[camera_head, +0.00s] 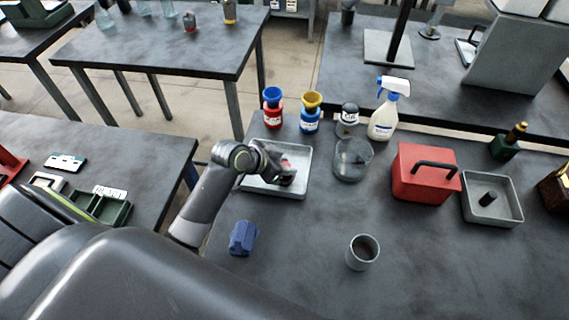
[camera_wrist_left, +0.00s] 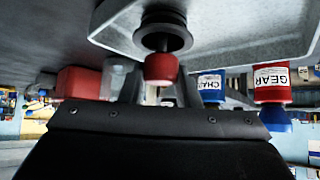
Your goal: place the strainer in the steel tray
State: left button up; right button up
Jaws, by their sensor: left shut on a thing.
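The steel tray (camera_head: 306,158) stands at the back left of the near table, and its pale wall fills the top of the left wrist view (camera_wrist_left: 255,55). My left gripper (camera_head: 287,179) is over the tray's front right part. It is shut on the strainer, which shows in the left wrist view as a dark flanged round piece (camera_wrist_left: 164,36) with a red end (camera_wrist_left: 160,67) between the fingers. The strainer appears at or inside the tray's rim; whether it touches the floor cannot be told. In the head view my gripper mostly hides it. My right gripper is not in view.
Red (camera_head: 272,117) and blue (camera_head: 310,121) bottles stand behind the tray. A glass jar (camera_head: 352,160), a spray bottle (camera_head: 384,122) and a red box (camera_head: 420,180) stand to its right. A blue block (camera_head: 243,238) and a grey cup (camera_head: 362,252) are in front.

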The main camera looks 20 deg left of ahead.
pick_arm(q)
jog(key=shift+f, duration=0.15)
jog(key=o, duration=1)
jog(key=shift+c, duration=0.2)
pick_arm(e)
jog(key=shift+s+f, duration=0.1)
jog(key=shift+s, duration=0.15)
pick_arm(q)
jog(key=shift+r, duration=0.3)
jog(key=v, duration=1.2)
jog(key=shift+b, duration=0.3)
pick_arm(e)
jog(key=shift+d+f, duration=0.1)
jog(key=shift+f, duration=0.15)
pick_arm(q)
jog(key=shift+f, duration=0.15)
